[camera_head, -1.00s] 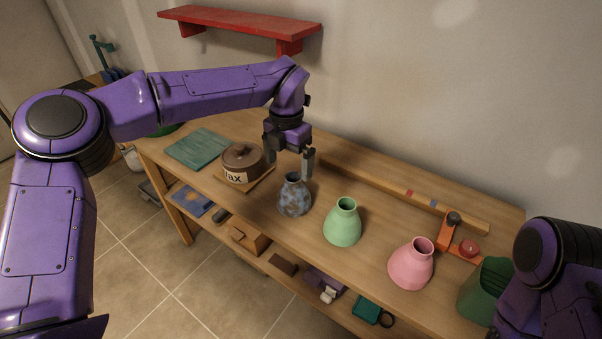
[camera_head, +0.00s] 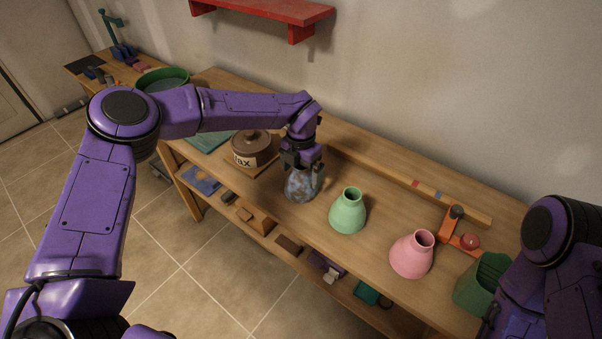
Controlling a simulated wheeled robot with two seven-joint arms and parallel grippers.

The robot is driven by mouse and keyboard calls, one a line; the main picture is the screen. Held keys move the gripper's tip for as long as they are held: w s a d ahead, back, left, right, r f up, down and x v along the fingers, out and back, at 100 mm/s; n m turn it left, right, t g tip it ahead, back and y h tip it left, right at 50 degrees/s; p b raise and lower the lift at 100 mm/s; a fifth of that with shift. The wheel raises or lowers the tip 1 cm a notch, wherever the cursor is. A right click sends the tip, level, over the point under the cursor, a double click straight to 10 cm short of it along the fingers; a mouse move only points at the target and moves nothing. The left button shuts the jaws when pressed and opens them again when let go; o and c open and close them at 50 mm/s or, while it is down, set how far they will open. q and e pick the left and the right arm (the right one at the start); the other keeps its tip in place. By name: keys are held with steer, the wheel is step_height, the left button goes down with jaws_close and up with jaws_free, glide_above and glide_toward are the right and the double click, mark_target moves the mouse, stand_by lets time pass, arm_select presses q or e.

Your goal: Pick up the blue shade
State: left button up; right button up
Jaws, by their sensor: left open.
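The blue shade (camera_head: 298,186) is a mottled blue-grey, cone-like piece standing upright on the wooden workbench. My left gripper (camera_head: 303,176) points down over it, open, with its fingers around the shade's narrow top. One finger shows on the right side of the shade; the other is hard to make out. The shade's neck is hidden behind the gripper. My right arm (camera_head: 555,245) is at the right edge, and its gripper is out of view.
A green shade (camera_head: 348,211) and a pink shade (camera_head: 411,255) stand to the right. A brown lidded pot marked "wax" (camera_head: 250,150) is close on the left. A long wooden strip (camera_head: 395,180) lies along the back. A red shelf (camera_head: 265,10) hangs on the wall.

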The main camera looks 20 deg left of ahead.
arm_select(q)
steer(key=c, duration=0.9)
